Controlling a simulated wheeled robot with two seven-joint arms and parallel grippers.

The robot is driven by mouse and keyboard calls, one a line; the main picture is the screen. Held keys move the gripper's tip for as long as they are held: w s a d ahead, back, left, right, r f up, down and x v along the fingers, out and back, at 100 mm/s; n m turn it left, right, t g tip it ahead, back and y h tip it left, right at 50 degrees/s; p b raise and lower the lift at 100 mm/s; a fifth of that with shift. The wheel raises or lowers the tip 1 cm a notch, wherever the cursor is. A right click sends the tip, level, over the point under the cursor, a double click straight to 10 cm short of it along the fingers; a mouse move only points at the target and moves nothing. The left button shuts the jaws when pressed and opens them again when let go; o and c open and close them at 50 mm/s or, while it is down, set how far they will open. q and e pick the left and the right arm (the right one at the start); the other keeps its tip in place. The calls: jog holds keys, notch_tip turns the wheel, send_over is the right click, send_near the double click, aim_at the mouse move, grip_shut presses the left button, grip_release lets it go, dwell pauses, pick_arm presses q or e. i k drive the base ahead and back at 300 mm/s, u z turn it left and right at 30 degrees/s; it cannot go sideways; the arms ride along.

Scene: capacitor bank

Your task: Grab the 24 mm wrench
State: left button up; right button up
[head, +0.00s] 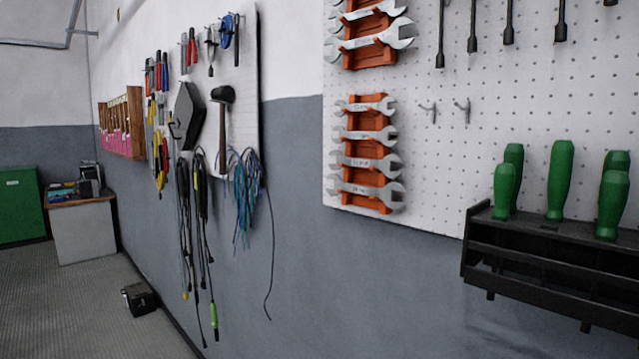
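Open-ended steel wrenches sit on two orange racks on a white pegboard in the head view. The lower rack (371,112) holds several, one above another: a top wrench (362,107), others below it such as a wrench (365,162), and a bottom wrench (362,189). The upper rack (362,55), cut off by the picture's top edge, holds larger wrenches, including a wrench (370,41). Size marks on the wrenches are too small to read surely, so I cannot tell which is 24 mm. Neither of my grippers is in view.
A black holder (545,255) with green-handled screwdrivers (559,180) juts out at the lower right. Empty hooks (462,108) are right of the lower rack. Left along the wall hang a hammer (222,130), pliers and cables (245,195). A black box (139,299) lies on the floor.

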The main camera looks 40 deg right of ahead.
aim_at(385, 194)
jog(key=i, duration=1.35)
jog(key=z, duration=3.9)
